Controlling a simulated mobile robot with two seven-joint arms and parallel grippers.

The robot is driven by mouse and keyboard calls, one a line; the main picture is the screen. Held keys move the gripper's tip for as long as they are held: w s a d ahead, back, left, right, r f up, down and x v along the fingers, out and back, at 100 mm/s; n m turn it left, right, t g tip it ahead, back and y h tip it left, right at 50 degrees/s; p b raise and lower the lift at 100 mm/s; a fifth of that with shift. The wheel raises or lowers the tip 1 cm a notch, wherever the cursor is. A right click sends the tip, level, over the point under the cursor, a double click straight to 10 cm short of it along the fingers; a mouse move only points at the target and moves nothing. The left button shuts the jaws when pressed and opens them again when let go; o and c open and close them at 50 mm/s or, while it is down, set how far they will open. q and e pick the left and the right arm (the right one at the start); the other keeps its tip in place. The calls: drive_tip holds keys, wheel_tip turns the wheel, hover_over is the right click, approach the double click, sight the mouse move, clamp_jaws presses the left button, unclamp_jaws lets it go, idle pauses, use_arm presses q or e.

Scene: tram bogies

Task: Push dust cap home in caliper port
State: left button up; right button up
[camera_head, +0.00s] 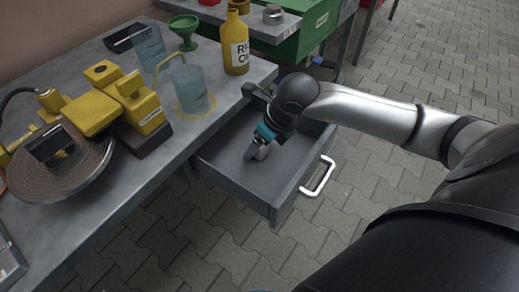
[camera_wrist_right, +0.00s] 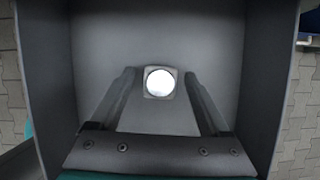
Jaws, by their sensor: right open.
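The yellow caliper (camera_head: 105,105) sits on the workbench at the left, beside a copper-brown disc (camera_head: 60,170). Its port cannot be made out clearly. My right gripper (camera_head: 258,152) points down inside the open grey drawer (camera_head: 225,172). In the right wrist view its two fingers (camera_wrist_right: 160,76) are apart. A bright white round piece on a small grey square (camera_wrist_right: 160,82) shows between the fingertips, over the drawer floor; I cannot tell whether it is the dust cap, or whether the fingers touch it. My left gripper is not in view.
The drawer's walls surround the gripper; its white handle (camera_head: 318,176) faces the paved floor. On the bench (camera_head: 210,130) stand a clear jug (camera_head: 192,88), a green funnel (camera_head: 184,32) and a yellow bottle (camera_head: 235,45). A green cabinet (camera_head: 305,35) stands behind.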

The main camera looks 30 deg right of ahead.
drive_tip(key=shift+w+f, duration=0.15)
drive_tip(key=shift+f, duration=0.15)
clamp_jaws()
idle(0.7)
